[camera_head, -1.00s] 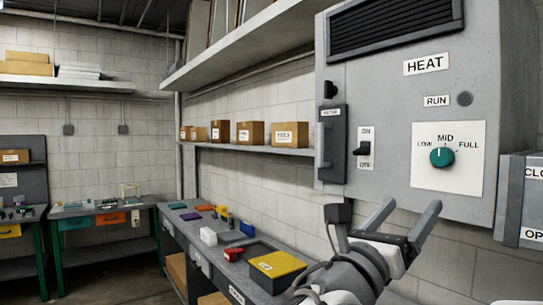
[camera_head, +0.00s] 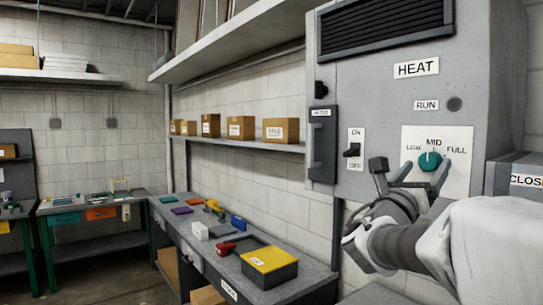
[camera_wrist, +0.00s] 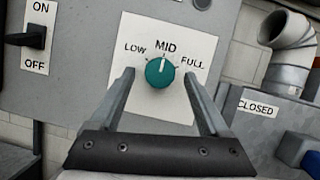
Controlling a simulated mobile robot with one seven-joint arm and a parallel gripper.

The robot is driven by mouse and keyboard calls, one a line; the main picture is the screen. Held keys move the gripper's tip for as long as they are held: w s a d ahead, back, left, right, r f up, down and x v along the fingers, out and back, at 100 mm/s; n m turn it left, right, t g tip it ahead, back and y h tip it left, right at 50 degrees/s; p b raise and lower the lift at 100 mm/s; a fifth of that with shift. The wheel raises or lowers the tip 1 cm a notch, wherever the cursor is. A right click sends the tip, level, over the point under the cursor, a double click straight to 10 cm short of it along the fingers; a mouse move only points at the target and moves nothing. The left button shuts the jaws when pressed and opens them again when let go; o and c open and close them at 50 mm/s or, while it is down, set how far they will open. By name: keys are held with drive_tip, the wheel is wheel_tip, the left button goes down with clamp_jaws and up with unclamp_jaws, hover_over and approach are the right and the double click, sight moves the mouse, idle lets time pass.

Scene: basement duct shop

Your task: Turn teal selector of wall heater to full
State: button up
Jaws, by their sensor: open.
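The grey wall heater (camera_head: 375,88) is mounted at the right in the head view, with a HEAT label. Its teal selector (camera_head: 430,161) is a round knob on a white plate marked LOW, MID and FULL. In the wrist view the selector (camera_wrist: 160,71) shows whole, its white pointer line toward MID. My gripper (camera_head: 424,170) is in front of the plate, at the selector's height or slightly below. In the wrist view the gripper (camera_wrist: 160,88) is open, one finger on each side of the selector's lower part. I cannot tell whether either finger touches it.
An ON/OFF switch (camera_head: 353,149) sits left of the selector plate. A grey box labelled CLOSED (camera_head: 520,179) is at the right, with a pipe elbow (camera_wrist: 288,42) beside it in the wrist view. A workbench (camera_head: 205,262) holds a yellow-topped box (camera_head: 269,264).

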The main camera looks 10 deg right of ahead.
drive_tip(key=shift+x, duration=1)
clamp_jaws()
